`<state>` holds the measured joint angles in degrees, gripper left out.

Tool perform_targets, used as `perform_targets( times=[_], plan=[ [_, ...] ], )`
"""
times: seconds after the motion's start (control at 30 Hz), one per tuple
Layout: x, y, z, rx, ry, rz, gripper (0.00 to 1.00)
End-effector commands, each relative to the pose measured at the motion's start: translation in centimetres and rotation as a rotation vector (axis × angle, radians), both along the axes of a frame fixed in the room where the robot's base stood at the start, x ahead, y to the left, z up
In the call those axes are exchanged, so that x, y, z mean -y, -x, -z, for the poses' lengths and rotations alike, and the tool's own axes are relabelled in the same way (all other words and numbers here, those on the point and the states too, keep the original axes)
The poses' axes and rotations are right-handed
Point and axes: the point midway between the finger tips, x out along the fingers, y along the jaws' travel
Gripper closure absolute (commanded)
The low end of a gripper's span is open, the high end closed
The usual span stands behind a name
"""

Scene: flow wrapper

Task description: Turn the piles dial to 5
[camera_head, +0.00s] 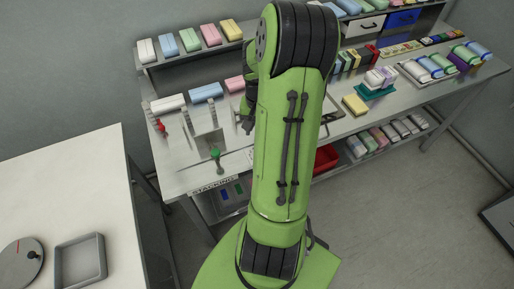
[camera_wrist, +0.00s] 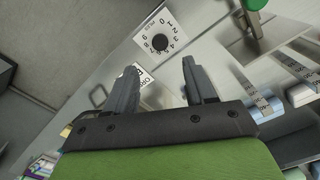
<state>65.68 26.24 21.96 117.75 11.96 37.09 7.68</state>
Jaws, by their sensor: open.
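The dial (camera_wrist: 160,42) is a small round black knob on a white square plate with numbers printed around it, in the wrist view. The numbers run from 0 upward, and the knob's pointer is too small to read. My gripper (camera_wrist: 158,68) is open and empty, with its two dark fingers apart. The dial shows just beyond the fingertips, between them in the picture, and does not appear to be touched. In the head view my green arm covers the middle of the bench, and I cannot make out the dial there.
A green-knobbed lever (camera_head: 215,154) stands on the bench (camera_head: 180,180) near the STACKING sign (camera_head: 212,186); its green knob (camera_wrist: 255,4) also shows in the wrist view. A red lever (camera_head: 160,127) is at the left. Wrapped packs lie along the shelves. A white table (camera_head: 75,190) stands left.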

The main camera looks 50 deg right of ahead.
Motion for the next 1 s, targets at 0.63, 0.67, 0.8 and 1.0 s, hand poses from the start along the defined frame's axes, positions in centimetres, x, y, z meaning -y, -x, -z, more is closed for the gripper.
perform_targets(
  times=[0.63,0.67,0.8,1.0],
  plan=[
    [0.0,0.0,9.3,0.000,0.001,-0.001,0.45],
    [0.0,0.0,9.3,0.000,0.001,-0.001,0.45],
    [0.0,0.0,9.2,0.000,0.001,-0.001,0.58],
    [0.0,0.0,9.2,0.000,0.001,-0.001,0.88]
  ],
)
